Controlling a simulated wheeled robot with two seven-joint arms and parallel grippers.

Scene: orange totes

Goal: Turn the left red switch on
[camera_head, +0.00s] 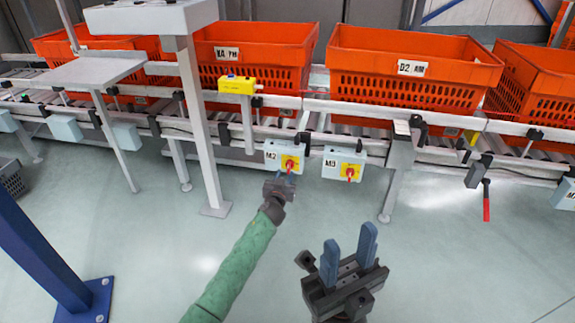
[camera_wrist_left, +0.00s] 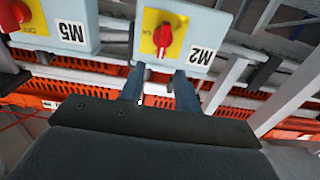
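The left red switch (camera_head: 290,164) sits on a yellow plate on the pale blue box labelled M2 (camera_head: 273,158), below the conveyor. It also shows in the left wrist view (camera_wrist_left: 163,38), where its handle lies roughly upright in the picture. My left gripper (camera_head: 282,178) is just in front of and slightly below this switch in the head view. In the left wrist view its two fingers (camera_wrist_left: 159,82) are apart with nothing between them, and their tips are near the box edge, short of the handle. My right gripper (camera_head: 349,248) is open and empty, lower right of it.
Orange totes (camera_head: 410,88) stand on the conveyor above. A grey post (camera_head: 205,130) rises left of the M2 box. The floor in front is clear.

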